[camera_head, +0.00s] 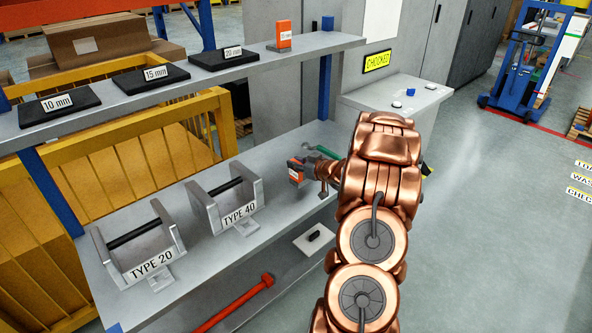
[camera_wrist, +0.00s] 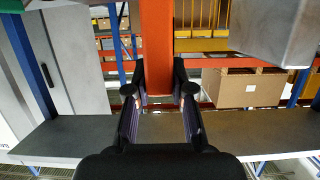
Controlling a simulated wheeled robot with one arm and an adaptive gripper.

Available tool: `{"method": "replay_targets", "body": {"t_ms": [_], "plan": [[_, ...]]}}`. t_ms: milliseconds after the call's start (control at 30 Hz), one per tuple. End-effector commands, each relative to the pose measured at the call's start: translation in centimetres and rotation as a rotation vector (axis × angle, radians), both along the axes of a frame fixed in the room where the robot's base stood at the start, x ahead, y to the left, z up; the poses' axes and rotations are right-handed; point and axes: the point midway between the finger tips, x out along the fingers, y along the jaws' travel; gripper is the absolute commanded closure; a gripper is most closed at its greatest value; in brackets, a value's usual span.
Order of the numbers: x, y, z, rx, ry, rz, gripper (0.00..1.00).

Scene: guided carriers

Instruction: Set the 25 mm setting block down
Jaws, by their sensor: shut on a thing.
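An orange block (camera_head: 296,173) with a white label is held at my gripper (camera_head: 318,175) over the grey lower bench, to the right of the TYPE 40 stand (camera_head: 236,199). Its label is too small to read. In the wrist view the orange block (camera_wrist: 157,45) stands between the two black fingers of my gripper (camera_wrist: 160,92), which are shut on it. I cannot tell whether its lower end touches the bench. A second orange labelled block (camera_head: 284,36) stands on the upper shelf (camera_head: 320,42), right of the 20 mm pad (camera_head: 228,57).
Black pads marked 10 mm (camera_head: 60,104) and 15 mm (camera_head: 154,76) lie on the upper shelf. The TYPE 20 stand (camera_head: 138,245) is at the left of the bench. A green object (camera_head: 325,151) lies close behind my gripper. A red bar (camera_head: 236,303) is below.

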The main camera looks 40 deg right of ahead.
Motion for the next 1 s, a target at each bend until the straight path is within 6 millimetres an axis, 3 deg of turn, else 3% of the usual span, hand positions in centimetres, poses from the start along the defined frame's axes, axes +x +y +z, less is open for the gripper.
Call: {"method": "replay_targets", "body": {"t_ms": [300,767,800,1000], "plan": [[0.0,0.1,-2.6,0.0,-0.001,0.001,1.0],[0.0,0.0,-3.2,-0.001,-0.001,0.001,1.0],[0.0,0.0,-3.3,-0.001,-0.001,0.001,0.77],[0.0,0.0,-3.2,-0.001,0.0,0.001,0.56]]}}
